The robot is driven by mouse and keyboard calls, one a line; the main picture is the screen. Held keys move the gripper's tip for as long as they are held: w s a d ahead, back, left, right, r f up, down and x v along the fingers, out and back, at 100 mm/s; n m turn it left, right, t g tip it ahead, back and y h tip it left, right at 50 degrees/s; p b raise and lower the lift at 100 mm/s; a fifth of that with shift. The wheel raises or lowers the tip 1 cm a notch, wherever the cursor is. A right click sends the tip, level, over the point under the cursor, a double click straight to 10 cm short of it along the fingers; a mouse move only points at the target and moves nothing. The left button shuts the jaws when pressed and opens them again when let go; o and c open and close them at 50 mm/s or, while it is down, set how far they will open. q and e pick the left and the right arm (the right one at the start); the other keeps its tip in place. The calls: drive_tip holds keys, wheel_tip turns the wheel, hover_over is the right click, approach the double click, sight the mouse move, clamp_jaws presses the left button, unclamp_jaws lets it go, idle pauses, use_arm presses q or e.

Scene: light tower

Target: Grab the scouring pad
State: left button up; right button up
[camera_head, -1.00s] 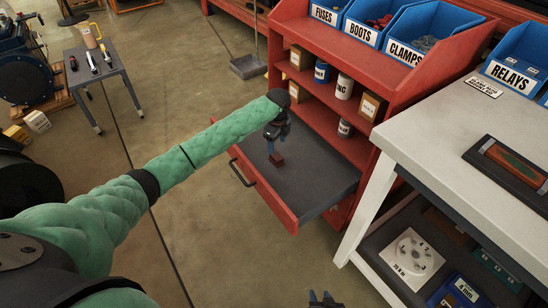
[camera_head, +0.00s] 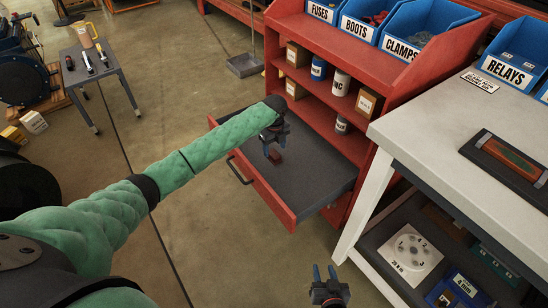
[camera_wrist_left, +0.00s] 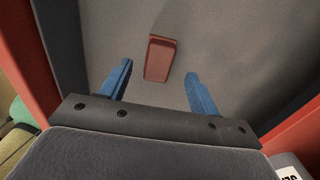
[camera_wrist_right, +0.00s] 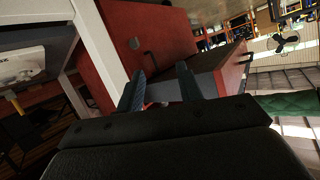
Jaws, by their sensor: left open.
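The scouring pad, a small reddish-brown block (camera_head: 276,156), lies on the grey floor of the open red drawer (camera_head: 262,190). In the left wrist view the pad (camera_wrist_left: 160,58) lies ahead of the blue fingertips, about midway between them. My left gripper (camera_head: 269,150) is open over the drawer, just short of the pad and not closed on it. It also shows in the left wrist view (camera_wrist_left: 158,78). My right gripper (camera_head: 324,272) is open and empty, low in front of the white bench; its fingers also show in the right wrist view (camera_wrist_right: 160,88).
The red cabinet (camera_head: 318,100) stands behind the drawer with jars and boxes on its shelves. Blue bins (camera_head: 368,22) sit on top. The white workbench (camera_head: 440,125) stands to the right. The drawer's sides and front bound the pad. Open floor lies left of the drawer.

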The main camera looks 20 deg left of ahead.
sight(274, 154)
use_arm(q)
wheel_tip(274, 154, down, 4)
drive_tip(key=shift+a+b, duration=0.1)
drive_tip(key=shift+b, duration=0.2)
drive_tip(key=c, duration=1.1)
use_arm(e)
drive_tip(key=w+r+t, duration=0.3)
drive_tip(key=r, duration=0.4)
drive_tip(key=shift+a+r+y, duration=0.15)
drive_tip(key=shift+r+y, duration=0.1)
drive_tip(key=shift+y, duration=0.05)
